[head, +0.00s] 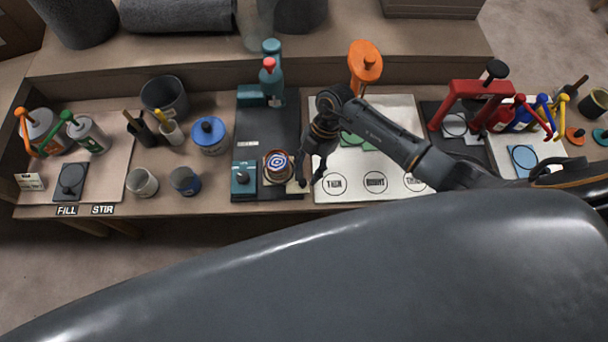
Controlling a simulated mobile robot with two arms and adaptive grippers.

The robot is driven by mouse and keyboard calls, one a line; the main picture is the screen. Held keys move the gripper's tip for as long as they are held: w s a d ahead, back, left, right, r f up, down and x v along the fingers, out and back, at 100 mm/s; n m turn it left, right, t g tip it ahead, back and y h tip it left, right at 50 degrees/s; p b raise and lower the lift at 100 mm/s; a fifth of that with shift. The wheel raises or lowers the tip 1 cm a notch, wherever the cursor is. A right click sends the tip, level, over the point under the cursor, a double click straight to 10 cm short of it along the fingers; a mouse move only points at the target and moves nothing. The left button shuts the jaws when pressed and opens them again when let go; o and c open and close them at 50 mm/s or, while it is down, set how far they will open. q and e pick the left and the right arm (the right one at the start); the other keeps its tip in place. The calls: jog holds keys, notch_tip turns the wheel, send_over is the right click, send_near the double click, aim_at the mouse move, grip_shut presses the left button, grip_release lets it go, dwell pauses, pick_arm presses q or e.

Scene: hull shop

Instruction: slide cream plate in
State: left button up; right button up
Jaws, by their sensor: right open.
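A cream plate (296,187) shows as a small pale piece at the front right of a dark base board. A round tin (278,163) with a blue and white spiral top stands beside its visible part and hides some of that area. A teal press-like stand (270,78) with a red knob rises at the back of the board. My right gripper (309,181) points down with its fingers apart, just right of the tin and plate. It is empty; whether a finger touches the plate I cannot tell. My left gripper is not in view.
A teal block (243,178) sits left of the tin. A white board (395,180) with printed circles lies under my right arm. A red press (470,95) stands farther right. A large glossy dark grey curved surface (330,275) fills the foreground.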

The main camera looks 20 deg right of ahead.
aim_at(303, 180)
jog(key=x, duration=0.2)
jog(key=shift+s+a+f, duration=0.1)
jog(key=shift+a+f, duration=0.05)
jog(key=shift+f, duration=0.1)
jog(key=shift+a+f, duration=0.1)
jog(key=shift+f, duration=0.45)
jog(key=shift+s, duration=0.1)
jog(key=c, duration=0.6)
grip_shut()
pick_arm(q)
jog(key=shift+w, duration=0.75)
